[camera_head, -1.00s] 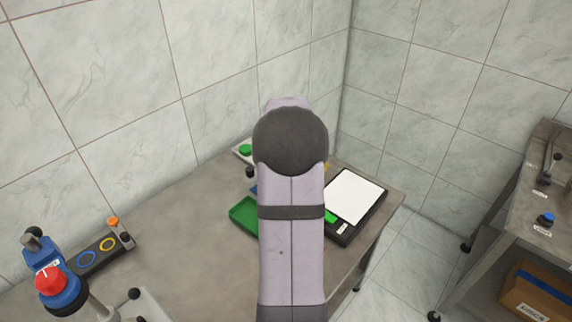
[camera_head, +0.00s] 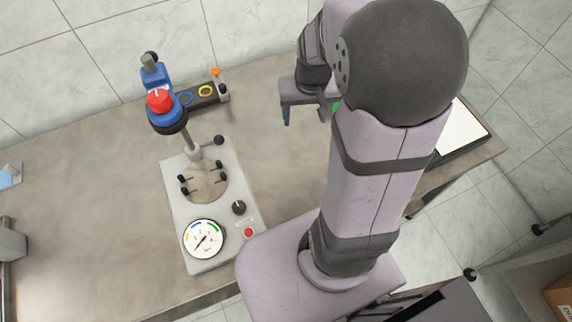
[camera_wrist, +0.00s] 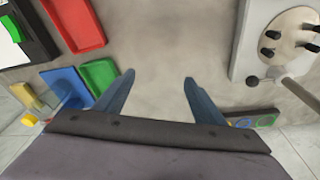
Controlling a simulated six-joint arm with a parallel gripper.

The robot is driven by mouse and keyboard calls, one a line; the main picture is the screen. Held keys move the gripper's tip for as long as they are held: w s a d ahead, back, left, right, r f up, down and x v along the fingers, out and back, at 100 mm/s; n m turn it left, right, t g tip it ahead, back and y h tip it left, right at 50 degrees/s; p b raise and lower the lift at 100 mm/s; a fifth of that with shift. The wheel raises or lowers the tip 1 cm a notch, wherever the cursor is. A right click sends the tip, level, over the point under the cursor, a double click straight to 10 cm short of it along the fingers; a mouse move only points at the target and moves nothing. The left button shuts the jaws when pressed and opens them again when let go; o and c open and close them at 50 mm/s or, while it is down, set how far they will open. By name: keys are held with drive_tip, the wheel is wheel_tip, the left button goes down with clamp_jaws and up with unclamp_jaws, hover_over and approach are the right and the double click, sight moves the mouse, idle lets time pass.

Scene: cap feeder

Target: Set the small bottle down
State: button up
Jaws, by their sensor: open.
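My gripper (camera_head: 305,112) is above the table, right of the capping device, partly hidden by my arm in the head view. In the wrist view, its two blue fingers (camera_wrist: 158,80) are spread apart with bare table visible between them. I cannot pick out the small bottle for certain in either view. A clear, see-through object (camera_wrist: 70,90) stands by the blue tray (camera_wrist: 58,76) in the wrist view, but I cannot tell what it is.
The device's grey base (camera_head: 173,205) has several black pegs, a dial (camera_head: 204,238) and a blue head with a red knob (camera_head: 160,99). Table between is clear.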

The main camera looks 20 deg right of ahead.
drive_tip(key=s+a+f+n+g, duration=0.2)
drive_tip(key=s+a+n, duration=0.1)
drive_tip(key=s+a, duration=0.7)
drive_tip(key=shift+s+a+n+y, duration=0.15)
drive_tip(key=shift+s+n+y, duration=0.15)
drive_tip(key=shift+s+y, duration=0.15)
